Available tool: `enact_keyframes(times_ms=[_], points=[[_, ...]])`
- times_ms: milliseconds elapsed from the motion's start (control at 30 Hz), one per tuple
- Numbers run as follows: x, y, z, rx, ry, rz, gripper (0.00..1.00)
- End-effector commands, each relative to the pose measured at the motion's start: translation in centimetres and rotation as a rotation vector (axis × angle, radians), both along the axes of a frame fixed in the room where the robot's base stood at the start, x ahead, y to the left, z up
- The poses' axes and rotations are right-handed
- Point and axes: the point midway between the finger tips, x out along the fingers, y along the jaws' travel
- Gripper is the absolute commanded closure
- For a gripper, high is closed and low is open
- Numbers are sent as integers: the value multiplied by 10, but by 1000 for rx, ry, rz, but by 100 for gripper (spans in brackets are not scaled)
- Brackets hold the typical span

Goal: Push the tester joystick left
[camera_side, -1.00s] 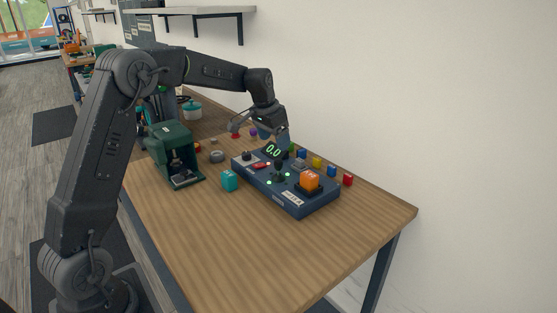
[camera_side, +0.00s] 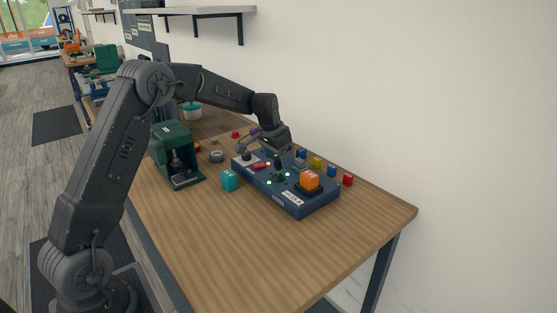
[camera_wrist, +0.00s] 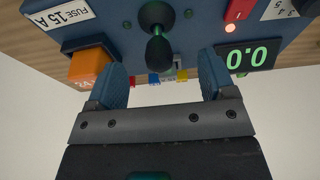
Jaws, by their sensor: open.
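The tester (camera_side: 270,189) is a dark blue box on the wooden bench; its blue panel (camera_wrist: 200,28) fills the top of the wrist view. My gripper (camera_side: 263,151) is low over the tester's back part. In the wrist view my gripper (camera_wrist: 163,64) is open and empty, with one blue-padded finger on each side of the joystick in the picture. The knob appears apart from both fingers. The display (camera_wrist: 248,55) reads 0.0.
An orange block (camera_side: 310,179) sits on the tester's near right part. A red switch (camera_wrist: 240,10) is by the display. A teal cube (camera_side: 229,180) and a dark green machine (camera_side: 172,150) stand left. Small coloured cubes (camera_side: 317,162) line the back. The front bench is clear.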

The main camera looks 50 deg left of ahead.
Motion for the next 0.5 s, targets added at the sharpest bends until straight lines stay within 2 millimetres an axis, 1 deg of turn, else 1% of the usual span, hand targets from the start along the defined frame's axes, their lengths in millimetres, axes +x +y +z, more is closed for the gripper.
enact_keyframes(times_ms=[500], points=[[0,12,1,0,0,1,23]])
